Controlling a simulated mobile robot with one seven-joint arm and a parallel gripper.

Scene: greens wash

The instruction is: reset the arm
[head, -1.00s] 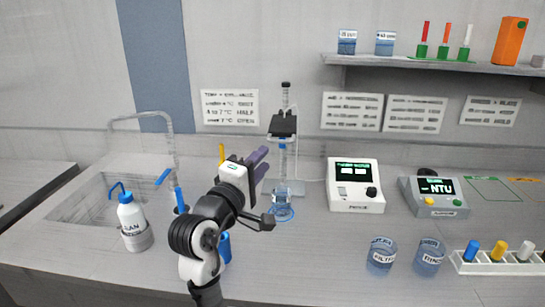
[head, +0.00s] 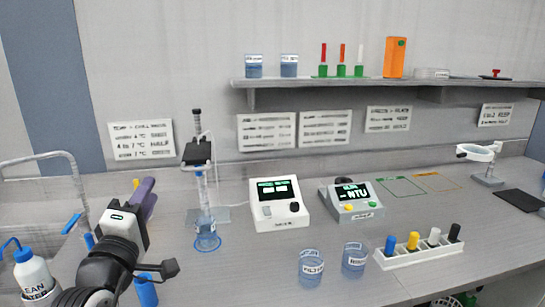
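My arm rises from the lower left of the head view, and my gripper (head: 146,200) is at its upper end, left of the glass column on the stand. Its purple fingers point up and away from me. They overlap in this view, so their opening cannot be judged. I see nothing clearly held in them. The gripper is apart from the bench instruments.
A stand with a glass column (head: 202,190) is right of my gripper. A white meter (head: 279,205), an NTU meter (head: 351,201), two beakers (head: 312,268) and a vial rack (head: 419,254) follow rightward. A wash bottle (head: 32,272) and faucet (head: 75,170) are at left.

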